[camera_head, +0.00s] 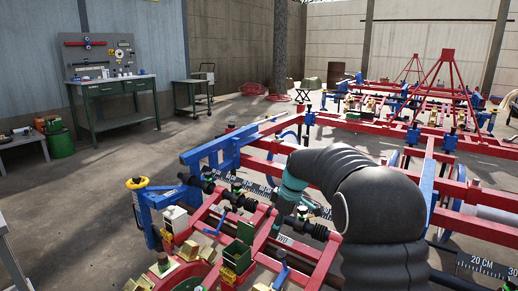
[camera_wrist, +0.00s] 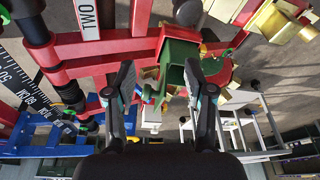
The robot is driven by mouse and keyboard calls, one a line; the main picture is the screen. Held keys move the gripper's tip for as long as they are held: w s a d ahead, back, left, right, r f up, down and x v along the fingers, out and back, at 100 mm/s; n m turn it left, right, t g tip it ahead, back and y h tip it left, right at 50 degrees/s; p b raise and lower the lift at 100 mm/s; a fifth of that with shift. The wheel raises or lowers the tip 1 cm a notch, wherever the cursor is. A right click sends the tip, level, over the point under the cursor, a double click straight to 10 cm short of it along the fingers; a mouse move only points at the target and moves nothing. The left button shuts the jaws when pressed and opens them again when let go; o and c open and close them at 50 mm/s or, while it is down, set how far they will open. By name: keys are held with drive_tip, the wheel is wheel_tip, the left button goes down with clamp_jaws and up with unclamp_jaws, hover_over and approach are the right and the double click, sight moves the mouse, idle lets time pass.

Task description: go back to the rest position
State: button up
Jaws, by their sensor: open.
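The planter's red frame (camera_head: 455,145) fills the right and middle of the head view, with blue brackets (camera_head: 215,152) at its near left corner. My gripper (camera_wrist: 159,80) is open in the wrist view, with its two dark fingers apart and nothing held between them. Beyond the fingertips are a green box (camera_wrist: 180,52) and red bars (camera_wrist: 100,48) of the planter. My dark sleeved arm reaches over the planter in the head view and hides part of it. I cannot tell from these views how far the fingertips are from the green box.
A workbench (camera_head: 110,85) with a tool board stands at the back left, beside a green cart (camera_head: 192,95). Ruler strips (camera_head: 485,266) run along the frame.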

drive_tip(key=s+d+r+m+t+h, duration=0.1)
drive_tip(key=s+d+r+m, duration=0.1)
drive_tip(key=s, duration=1)
drive_tip(key=s+d+r+m+t+h, duration=0.1)
drive_tip(key=s+d+m, duration=0.3)
drive_tip(key=s, duration=0.9)
drive_tip(key=s+d+r+m+t+h, duration=0.1)
drive_tip(key=s+d+r+m, duration=0.3)
drive_tip(key=s+m, duration=0.4)
drive_tip(key=s+t, duration=0.1)
drive_tip(key=s, duration=0.3)
drive_tip(key=shift+s+t, duration=0.25)
drive_tip(key=shift+t, duration=0.15)
drive_tip(key=shift+r, duration=0.1)
drive_tip(key=shift+c, duration=1.2)
